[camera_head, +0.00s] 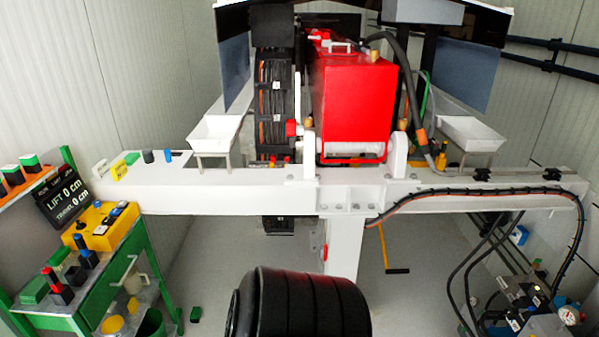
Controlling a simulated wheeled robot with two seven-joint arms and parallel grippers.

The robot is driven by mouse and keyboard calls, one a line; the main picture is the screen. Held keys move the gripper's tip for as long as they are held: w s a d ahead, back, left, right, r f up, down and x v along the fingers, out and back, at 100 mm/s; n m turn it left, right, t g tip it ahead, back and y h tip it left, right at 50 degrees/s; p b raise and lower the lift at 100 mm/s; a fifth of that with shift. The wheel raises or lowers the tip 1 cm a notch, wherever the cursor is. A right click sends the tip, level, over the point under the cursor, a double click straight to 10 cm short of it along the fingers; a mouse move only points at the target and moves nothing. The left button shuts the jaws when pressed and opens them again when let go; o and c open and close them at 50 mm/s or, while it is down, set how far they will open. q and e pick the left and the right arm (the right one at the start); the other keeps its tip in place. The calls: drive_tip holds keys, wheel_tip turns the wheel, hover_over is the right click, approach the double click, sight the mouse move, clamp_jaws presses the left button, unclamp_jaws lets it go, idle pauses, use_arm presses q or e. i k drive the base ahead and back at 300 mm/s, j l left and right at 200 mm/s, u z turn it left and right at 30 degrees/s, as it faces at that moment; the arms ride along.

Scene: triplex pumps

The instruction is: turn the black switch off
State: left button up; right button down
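I cannot pick out the black switch for certain. A yellow control box (101,226) sits on the green cart at the left, with small dark and light controls on its top. Their on or off position is too small to tell. Dark levers with blue tops (86,254) stand at the box's front. A short dark cylinder (148,156) and a blue one (168,155) stand on the left end of the white beam. Neither of my grippers is in view.
The green cart (147,245) also carries a black display (62,197) reading LIFT 0 cm. The white beam (240,196) crosses the view and bears a red machine (352,105). Hoses and gauges (568,315) crowd the lower right. Grey floor (225,262) lies open below the beam.

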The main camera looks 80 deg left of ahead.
sight(80, 226)
drive_tip(key=u, duration=4.05)
drive_tip(key=i+l+z, duration=0.1)
drive_tip(key=i+l, duration=0.1)
